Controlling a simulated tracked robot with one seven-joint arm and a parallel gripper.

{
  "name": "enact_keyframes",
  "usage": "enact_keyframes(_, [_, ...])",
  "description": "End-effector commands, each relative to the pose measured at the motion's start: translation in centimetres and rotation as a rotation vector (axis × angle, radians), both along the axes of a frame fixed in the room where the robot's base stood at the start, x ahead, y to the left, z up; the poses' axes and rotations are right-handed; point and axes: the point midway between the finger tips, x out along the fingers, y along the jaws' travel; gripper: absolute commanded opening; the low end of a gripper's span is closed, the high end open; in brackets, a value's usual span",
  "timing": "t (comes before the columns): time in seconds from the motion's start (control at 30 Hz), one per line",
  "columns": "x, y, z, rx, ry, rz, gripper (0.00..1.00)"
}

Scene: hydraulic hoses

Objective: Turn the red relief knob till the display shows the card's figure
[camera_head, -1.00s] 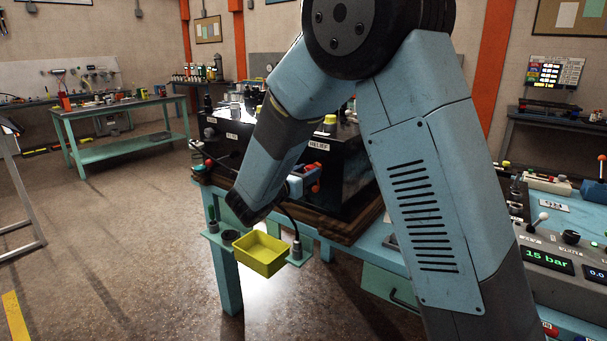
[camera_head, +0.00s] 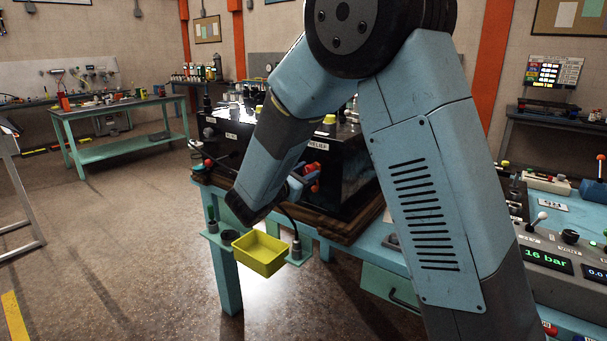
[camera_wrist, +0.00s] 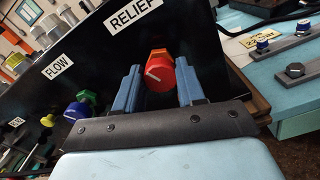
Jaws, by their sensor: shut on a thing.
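The red relief knob (camera_wrist: 160,75) sits on the black panel under the RELIEF label (camera_wrist: 133,14), with a white pointer line on its face and an orange part behind it. My gripper (camera_wrist: 158,68) has its two blue fingers on either side of the knob, shut on it. In the head view the red knob (camera_head: 312,170) shows partly beside my wrist. The display (camera_head: 545,257) at right reads 16 bar in green. A card (camera_wrist: 268,40) lies on the bench in the wrist view; its figure is too small to read surely.
A blue knob (camera_wrist: 76,110) sits under the FLOW label (camera_wrist: 58,67), left of the red one. A yellow tray (camera_head: 260,253) hangs at the bench's front edge. A green table (camera_head: 120,110) stands behind.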

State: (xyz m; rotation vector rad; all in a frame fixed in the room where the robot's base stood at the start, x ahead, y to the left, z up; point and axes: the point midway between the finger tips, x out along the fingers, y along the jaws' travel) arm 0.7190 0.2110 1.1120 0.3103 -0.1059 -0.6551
Motion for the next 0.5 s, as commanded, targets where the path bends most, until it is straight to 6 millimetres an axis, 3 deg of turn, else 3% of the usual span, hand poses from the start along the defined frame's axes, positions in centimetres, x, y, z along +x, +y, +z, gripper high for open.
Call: enact_keyframes(0.5, [-0.03, -0.02, -0.04, 0.377, -0.292, 0.002, 0.09])
